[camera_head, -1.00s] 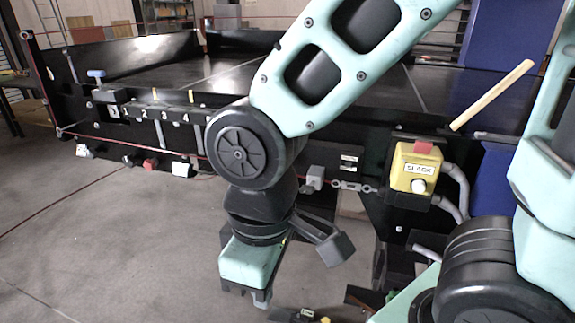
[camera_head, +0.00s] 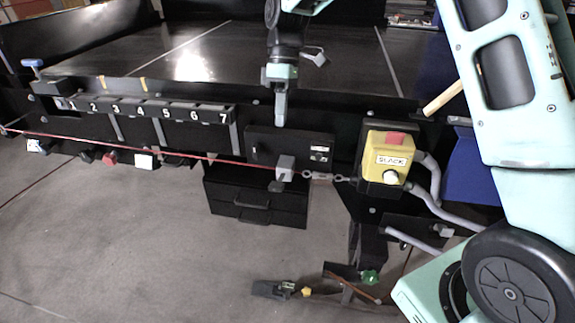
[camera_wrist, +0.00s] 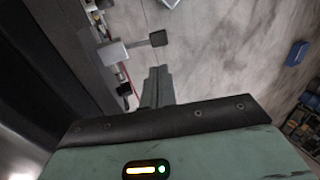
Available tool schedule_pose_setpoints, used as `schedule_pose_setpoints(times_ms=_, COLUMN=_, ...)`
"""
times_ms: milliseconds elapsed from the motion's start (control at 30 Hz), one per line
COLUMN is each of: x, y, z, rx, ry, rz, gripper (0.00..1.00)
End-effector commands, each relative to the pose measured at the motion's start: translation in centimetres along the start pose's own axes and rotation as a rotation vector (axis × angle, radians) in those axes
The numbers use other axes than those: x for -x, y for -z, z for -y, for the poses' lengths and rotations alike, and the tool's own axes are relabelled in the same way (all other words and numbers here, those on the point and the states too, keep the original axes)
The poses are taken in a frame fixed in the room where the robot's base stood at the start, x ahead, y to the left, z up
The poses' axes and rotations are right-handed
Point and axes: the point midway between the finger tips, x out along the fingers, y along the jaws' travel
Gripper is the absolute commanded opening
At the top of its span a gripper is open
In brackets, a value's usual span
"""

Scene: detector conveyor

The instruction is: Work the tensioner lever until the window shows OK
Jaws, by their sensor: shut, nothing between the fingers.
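The yellow box (camera_head: 388,160) hangs on the conveyor's front, and its white window (camera_head: 394,161) reads SLACK. A red button is on its top and a white knob below the window. Left of it, a grey block (camera_head: 285,166) sits by the red cord, with a small dark end under it; this looks like the tensioner lever. In the wrist view a grey block (camera_wrist: 114,52) has a stem running to a dark square end (camera_wrist: 158,39). My gripper (camera_head: 280,122) points down, shut and empty, above the grey block and apart from it. Its fingers show in the wrist view (camera_wrist: 158,80).
A red cord (camera_head: 180,152) runs along the conveyor front to a turnbuckle (camera_head: 325,176) beside the yellow box. A numbered strip (camera_head: 150,110) and a blue-topped handle (camera_head: 33,64) are at left. A black drawer unit (camera_head: 255,200) stands below.

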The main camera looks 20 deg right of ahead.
Motion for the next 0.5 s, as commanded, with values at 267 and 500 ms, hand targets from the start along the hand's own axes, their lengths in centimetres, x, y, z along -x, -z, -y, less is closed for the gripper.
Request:
schedule_pose_setpoints(times_ms=267, x=-0.1, y=0.0, z=0.0, rx=0.000, ry=-0.001, rz=0.000, gripper=0.00)
schedule_pose_setpoints(times_ms=500, x=-1.9, y=0.0, z=0.2, rx=0.001, ry=0.002, rz=0.003, gripper=0.00)
